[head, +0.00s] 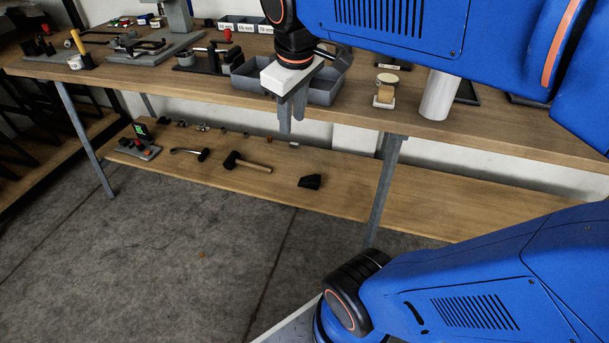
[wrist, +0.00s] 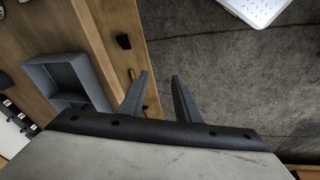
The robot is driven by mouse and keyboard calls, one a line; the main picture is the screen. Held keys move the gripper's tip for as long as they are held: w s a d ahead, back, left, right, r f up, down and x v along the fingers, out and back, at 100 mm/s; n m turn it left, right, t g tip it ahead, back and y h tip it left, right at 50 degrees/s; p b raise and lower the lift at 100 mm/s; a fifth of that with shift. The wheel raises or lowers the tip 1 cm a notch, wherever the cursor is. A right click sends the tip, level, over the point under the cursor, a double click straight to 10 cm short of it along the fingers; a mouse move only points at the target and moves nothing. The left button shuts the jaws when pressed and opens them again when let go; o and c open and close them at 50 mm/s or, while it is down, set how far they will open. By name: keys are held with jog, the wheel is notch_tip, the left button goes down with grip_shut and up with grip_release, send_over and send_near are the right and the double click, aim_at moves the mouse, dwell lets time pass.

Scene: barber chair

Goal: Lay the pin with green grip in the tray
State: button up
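A grey open tray (head: 325,91) sits on the bench top, partly hidden behind my gripper in the head view. A grey tray also shows at the left of the wrist view (wrist: 52,91), and its visible inside looks empty. My gripper (head: 292,118) points down at the front edge of the bench, in front of the tray. Its two fingers are apart with nothing between them, as the wrist view shows (wrist: 160,77). A small green patch (head: 141,130) shows on a dark fixture at the left of the lower shelf. I cannot tell whether it is the pin's grip.
The bench top (head: 150,86) carries tools and fixtures at the left, with a white cylinder (head: 438,95) at the right. A hammer (head: 246,162) and a black block (head: 310,181) lie on the lower shelf (head: 400,205). The floor in front is clear.

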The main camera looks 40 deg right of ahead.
jog(key=s+a+f+m+t+y, duration=0.1)
jog(key=s+f+m, duration=0.3)
jog(key=s+f, duration=0.4)
notch_tip(320, 180, down, 2)
jog(key=shift+s+a+f+t, duration=0.15)
jog(key=shift+a+t, duration=0.25)
jog(key=shift+a, duration=0.45)
